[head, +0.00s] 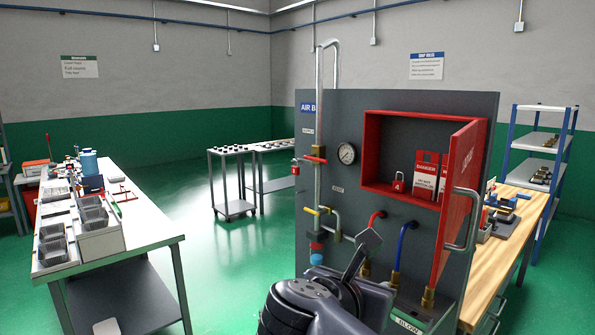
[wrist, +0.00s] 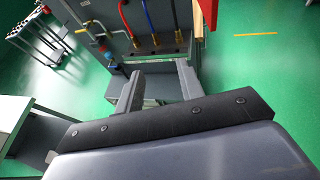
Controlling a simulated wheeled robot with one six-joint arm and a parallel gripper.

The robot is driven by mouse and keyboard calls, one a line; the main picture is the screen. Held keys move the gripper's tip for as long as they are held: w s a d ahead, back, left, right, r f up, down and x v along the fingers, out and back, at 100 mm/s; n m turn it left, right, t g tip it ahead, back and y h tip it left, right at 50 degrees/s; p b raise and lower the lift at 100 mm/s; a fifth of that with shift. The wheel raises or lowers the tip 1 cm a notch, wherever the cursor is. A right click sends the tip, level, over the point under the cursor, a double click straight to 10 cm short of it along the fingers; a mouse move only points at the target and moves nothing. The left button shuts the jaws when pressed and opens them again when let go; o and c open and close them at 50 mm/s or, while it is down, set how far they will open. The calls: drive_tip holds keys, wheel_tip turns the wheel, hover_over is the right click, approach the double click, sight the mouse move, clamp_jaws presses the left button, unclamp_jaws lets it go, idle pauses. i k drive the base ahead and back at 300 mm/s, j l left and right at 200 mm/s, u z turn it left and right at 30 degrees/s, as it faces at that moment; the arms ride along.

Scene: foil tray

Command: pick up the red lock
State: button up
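A small red padlock (head: 398,185) with a pale label and a grey shackle sits at the lower left inside the open red cabinet (head: 372,150) on the grey panel. The cabinet's red door (head: 458,200) stands swung open to the right. Red danger tags (head: 425,178) are beside the lock. My gripper (head: 362,248) is in front of the panel, below the cabinet and apart from the lock. In the wrist view my gripper (wrist: 160,72) has its two fingers spread with nothing between them. The lock does not show in the wrist view.
A grey pipe with a gauge (head: 347,153) runs up the panel's left. Red and blue hoses (head: 403,240) hang below the cabinet. The door's grey handle (head: 463,220) sticks out. A white workbench (head: 150,225) stands left and a wooden bench (head: 525,215) right.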

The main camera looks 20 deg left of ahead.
sight(295, 170)
drive_tip(key=i+j, duration=0.25)
drive_tip(key=j, duration=0.15)
drive_tip(key=i+j+z, duration=0.15)
drive_tip(key=j, duration=0.25)
drive_tip(key=i+j, duration=0.25)
drive_tip(key=j, duration=0.15)
drive_tip(key=i+j+z, duration=0.1)
drive_tip(key=i+j, duration=0.15)
drive_tip(key=j, duration=0.15)
drive_tip(key=i+j+z, duration=0.1)
drive_tip(key=j, duration=0.35)
drive_tip(key=i+j, duration=0.25)
drive_tip(key=j, duration=0.2)
drive_tip(key=i+j+z, duration=0.1)
drive_tip(key=j, duration=0.35)
drive_tip(key=i+j+z, duration=0.1)
drive_tip(key=i+j, duration=0.15)
drive_tip(key=j, duration=0.2)
